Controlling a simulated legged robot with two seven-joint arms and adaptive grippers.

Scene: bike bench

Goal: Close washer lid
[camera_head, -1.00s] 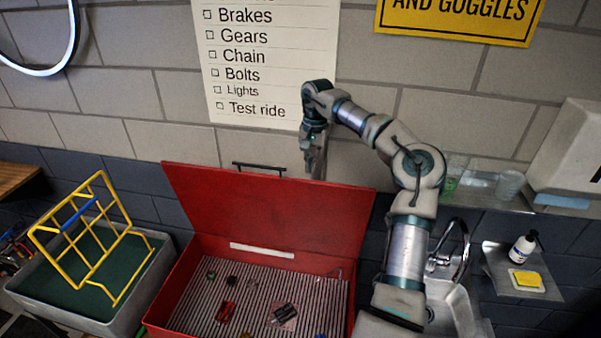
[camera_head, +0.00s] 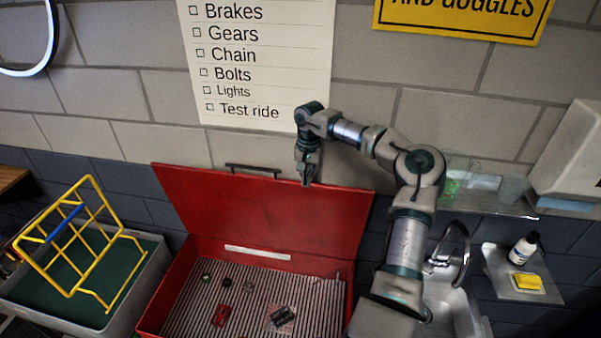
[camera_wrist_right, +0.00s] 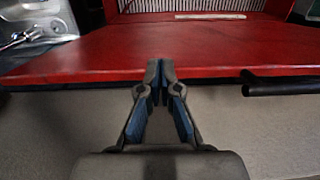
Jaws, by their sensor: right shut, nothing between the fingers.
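The red washer (camera_head: 362,300) stands at the lower middle of the head view with its lid (camera_head: 255,215) raised and leaning back toward the wall. A dark handle (camera_head: 253,170) sits on the lid's top edge. My right gripper (camera_head: 306,180) is shut and empty near the lid's top edge, to the right of the handle. In the right wrist view the closed fingertips (camera_wrist_right: 160,68) overlap the lid's edge (camera_wrist_right: 110,55), and the handle (camera_wrist_right: 285,87) is to their right. I cannot tell whether they touch the lid. My left gripper is not in view.
Small parts lie on the washer's striped floor (camera_head: 240,305). A yellow rack (camera_head: 65,230) stands in a grey bin (camera_head: 150,275) on the left. A sink (camera_head: 450,300), a shelf with a bottle (camera_head: 522,249) and a yellow sponge (camera_head: 527,281) are on the right.

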